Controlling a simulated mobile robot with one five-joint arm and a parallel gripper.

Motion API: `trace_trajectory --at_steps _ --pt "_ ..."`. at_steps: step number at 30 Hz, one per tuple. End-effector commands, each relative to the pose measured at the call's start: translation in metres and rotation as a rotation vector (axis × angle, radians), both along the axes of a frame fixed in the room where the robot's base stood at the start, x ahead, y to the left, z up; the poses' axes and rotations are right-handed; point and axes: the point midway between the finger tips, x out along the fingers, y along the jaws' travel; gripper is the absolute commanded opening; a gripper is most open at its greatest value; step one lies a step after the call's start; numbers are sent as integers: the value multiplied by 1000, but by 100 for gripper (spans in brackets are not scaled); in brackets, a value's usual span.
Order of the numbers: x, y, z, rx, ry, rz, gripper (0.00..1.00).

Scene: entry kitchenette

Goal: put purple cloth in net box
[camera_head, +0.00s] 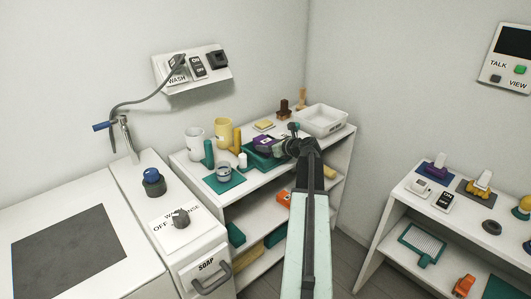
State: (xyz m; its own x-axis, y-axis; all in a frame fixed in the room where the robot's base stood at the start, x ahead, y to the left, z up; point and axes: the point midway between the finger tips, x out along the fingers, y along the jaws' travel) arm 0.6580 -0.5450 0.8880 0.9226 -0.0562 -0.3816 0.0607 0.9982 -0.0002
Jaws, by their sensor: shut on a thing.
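The purple cloth (263,141) shows as a small purple patch at the upper shelf top, just left of my gripper (276,147). My gripper is shut on it, though the fingertips are small and dark here. Directly below is a teal open tray (256,162), partly hidden by the gripper; I cannot tell if the cloth touches it. A white open box (321,119) stands at the back right of the same shelf top. I cannot tell from this view which container is the net box.
Around the tray stand a yellow cup (223,129), a white cup (194,145), a green cylinder (209,154) and a jar (223,173) on a teal mat. A yellow sponge (264,125) lies behind. A second shelf (400,205) stands at the right, beyond a floor gap.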

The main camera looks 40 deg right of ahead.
Motion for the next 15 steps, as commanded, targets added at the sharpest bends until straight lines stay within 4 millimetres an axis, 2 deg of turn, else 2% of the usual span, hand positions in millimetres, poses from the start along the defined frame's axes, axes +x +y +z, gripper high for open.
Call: trace_trajectory --at_steps 1,8,15 --pt "-2 -1 -10 0 0 -3 10" --pt "-3 -2 -5 0 0 -5 10" --pt "-3 -3 -14 0 0 -6 10"
